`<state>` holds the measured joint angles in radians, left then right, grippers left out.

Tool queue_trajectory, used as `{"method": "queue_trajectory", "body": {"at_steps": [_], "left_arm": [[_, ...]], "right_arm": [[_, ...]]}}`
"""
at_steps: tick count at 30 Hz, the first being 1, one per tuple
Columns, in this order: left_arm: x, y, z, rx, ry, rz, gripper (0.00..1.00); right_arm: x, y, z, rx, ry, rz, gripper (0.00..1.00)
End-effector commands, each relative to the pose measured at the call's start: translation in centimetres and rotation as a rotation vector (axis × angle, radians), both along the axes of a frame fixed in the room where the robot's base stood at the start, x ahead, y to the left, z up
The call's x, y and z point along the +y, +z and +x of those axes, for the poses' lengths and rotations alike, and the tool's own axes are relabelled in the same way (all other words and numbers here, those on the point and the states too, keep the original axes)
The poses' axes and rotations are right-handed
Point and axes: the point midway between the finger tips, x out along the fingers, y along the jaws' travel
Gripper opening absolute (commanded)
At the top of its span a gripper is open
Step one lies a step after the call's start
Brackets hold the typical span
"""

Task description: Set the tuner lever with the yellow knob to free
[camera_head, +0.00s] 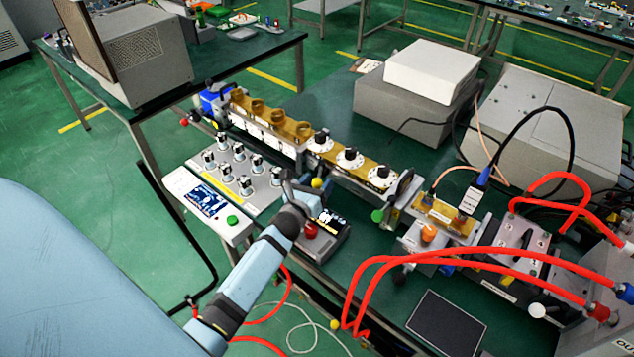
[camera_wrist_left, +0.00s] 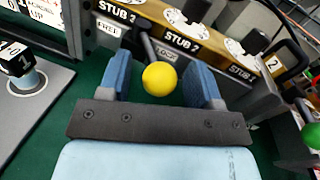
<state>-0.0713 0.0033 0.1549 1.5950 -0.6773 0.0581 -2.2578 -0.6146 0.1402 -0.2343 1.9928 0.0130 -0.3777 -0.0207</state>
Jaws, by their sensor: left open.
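The tuner lever's yellow knob (camera_wrist_left: 160,79) sits between the two blue fingers of my left gripper (camera_wrist_left: 159,64) in the left wrist view. The fingers are apart, with a gap on both sides of the knob. The dark lever shaft (camera_wrist_left: 148,47) runs from the knob up to the tuner body. A FREI label (camera_wrist_left: 108,27) is left of the shaft, and a LOCK label (camera_wrist_left: 165,52) is just right of it, partly covered. In the head view the yellow knob (camera_head: 317,183) shows at my left gripper (camera_head: 302,187), whose fingers are small and dark there.
The brass tuner with white dials (camera_head: 349,157) stands behind the lever. A control panel (camera_head: 243,180) with several knobs is to the left. A box with a red button (camera_head: 311,230) lies close below the gripper. A green knob (camera_head: 377,215) and red hoses (camera_head: 430,255) are right.

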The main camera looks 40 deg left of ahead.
Motion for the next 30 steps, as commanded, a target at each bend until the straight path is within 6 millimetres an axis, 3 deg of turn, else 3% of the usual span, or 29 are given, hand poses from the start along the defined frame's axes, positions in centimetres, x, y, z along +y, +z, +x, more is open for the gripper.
{"method": "queue_trajectory", "body": {"at_steps": [1, 6, 9, 20, 30], "left_arm": [[0.0, 0.0, 0.0, 0.000, 0.000, 0.000, 0.56], [0.0, 0.0, 0.0, 0.000, 0.000, 0.000, 0.17], [0.0, 0.0, 0.0, 0.000, 0.000, 0.000, 0.00], [0.4, 0.1, -0.1, 0.000, -0.050, 0.006, 0.00], [2.2, 0.0, -0.6, 0.001, -0.268, 0.011, 0.00]], "right_arm": [[0.0, 0.0, 0.0, 0.001, 0.000, 0.000, 0.60], [0.0, 0.0, 0.0, 0.001, 0.000, 0.000, 0.60], [0.0, 0.0, 0.0, 0.000, 0.001, 0.001, 0.60], [0.0, 0.3, 0.0, 0.000, 0.001, 0.001, 0.60], [0.1, 0.6, 0.0, -0.003, 0.000, 0.002, 0.60]]}}
